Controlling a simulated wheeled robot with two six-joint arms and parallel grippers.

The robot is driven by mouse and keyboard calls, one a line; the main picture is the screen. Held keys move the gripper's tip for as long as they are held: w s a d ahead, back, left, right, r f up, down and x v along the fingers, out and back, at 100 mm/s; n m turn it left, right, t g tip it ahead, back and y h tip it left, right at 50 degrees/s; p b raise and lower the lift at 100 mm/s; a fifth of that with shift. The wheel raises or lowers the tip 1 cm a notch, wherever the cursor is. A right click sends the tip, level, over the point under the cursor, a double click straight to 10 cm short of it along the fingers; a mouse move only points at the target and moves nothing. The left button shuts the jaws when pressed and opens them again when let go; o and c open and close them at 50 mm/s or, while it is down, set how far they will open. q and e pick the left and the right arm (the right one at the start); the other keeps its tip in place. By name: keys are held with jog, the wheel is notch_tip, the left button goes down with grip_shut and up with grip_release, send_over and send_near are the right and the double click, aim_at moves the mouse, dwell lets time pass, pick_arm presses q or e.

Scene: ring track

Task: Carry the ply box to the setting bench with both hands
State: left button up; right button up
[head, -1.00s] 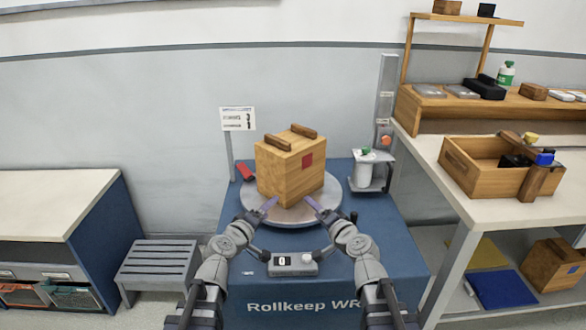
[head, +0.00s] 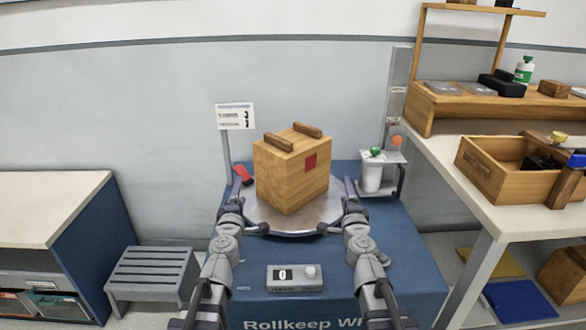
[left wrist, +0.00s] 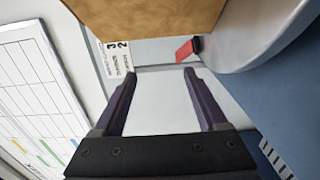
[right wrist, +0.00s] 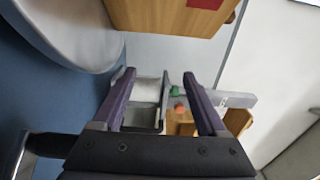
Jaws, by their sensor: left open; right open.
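The ply box (head: 292,178) is a pale wooden cube with two darker wooden bars on top and a red square on its right face. It sits upright on a round grey plate (head: 285,228) on a blue stand. My left gripper (head: 237,186) is open beside the box's left side, apart from it. My right gripper (head: 350,187) is open beside its right side, also apart. The box shows at the top edge of the left wrist view (left wrist: 150,15) and of the right wrist view (right wrist: 170,15); nothing is between either pair of fingers. No label shows which bench is the setting bench.
A white-topped bench (head: 45,205) stands left, with a grey step stool (head: 152,272) beside it. The right bench (head: 500,215) carries an open wooden crate (head: 500,180). A display unit (head: 295,278) sits in front.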

pick_arm(q)
jog(key=w, duration=1.3)
jog(key=shift+w, duration=0.35)
pick_arm(e)
jog(key=w, duration=1.3)
jog(key=shift+w, duration=0.35)
pick_arm(q)
jog(key=shift+s+d, duration=0.15)
jog(key=shift+d, duration=0.6)
pick_arm(e)
jog(key=shift+s+a, duration=0.15)
jog(key=shift+a, duration=0.6)
pick_arm(q)
jog(key=shift+d, duration=0.15)
pick_arm(e)
jog(key=shift+a, duration=0.15)
